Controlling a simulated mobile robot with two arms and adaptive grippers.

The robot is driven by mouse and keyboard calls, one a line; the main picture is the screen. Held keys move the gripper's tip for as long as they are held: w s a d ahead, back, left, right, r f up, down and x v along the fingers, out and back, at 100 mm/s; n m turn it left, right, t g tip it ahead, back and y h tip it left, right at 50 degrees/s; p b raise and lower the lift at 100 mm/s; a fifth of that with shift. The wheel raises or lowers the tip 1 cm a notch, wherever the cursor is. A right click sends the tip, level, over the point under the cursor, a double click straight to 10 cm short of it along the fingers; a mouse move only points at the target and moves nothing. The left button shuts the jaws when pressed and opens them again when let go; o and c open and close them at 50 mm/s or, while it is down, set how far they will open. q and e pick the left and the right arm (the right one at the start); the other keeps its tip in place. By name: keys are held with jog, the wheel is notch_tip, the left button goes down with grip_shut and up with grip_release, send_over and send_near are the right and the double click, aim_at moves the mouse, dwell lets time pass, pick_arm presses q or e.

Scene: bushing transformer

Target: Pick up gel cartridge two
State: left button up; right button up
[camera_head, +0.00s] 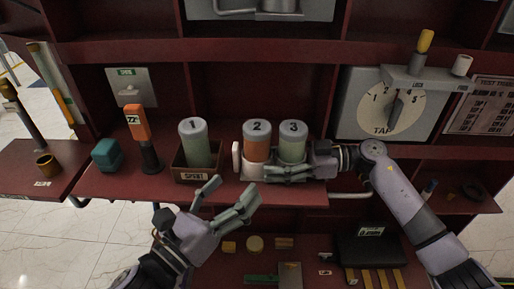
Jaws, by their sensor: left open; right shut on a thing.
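Gel cartridge two (257,146), an orange cylinder with a pale cap marked 2, stands upright in a white holder (250,173) on the dark red shelf. Cartridge 3 (293,138), pale green, stands close at its right. My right gripper (275,174) comes in from the right, low in front of cartridge 3, shut at the holder's right end; its grip is partly hidden. My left gripper (228,203) is open and empty, in front of the shelf, below and left of cartridge two, apart from it.
Cartridge 1 (194,145) stands in a brown box labelled SPENT (193,176) left of the holder. An orange-topped tool (140,130) and a teal block (107,154) are farther left. A TAP dial panel (385,108) is at right.

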aim_at(249, 137)
pick_arm(q)
notch_tip(249, 137, up, 4)
jog(key=w+a+m, duration=0.2)
jog(key=a+m, duration=0.1)
jog(key=shift+h, duration=0.3)
jog(key=x, duration=1.1)
jog(key=shift+w+d+f, duration=0.15)
jog(key=shift+w+d, duration=0.1)
jog(key=shift+d, duration=0.15)
jog(key=shift+c, duration=0.5)
grip_shut()
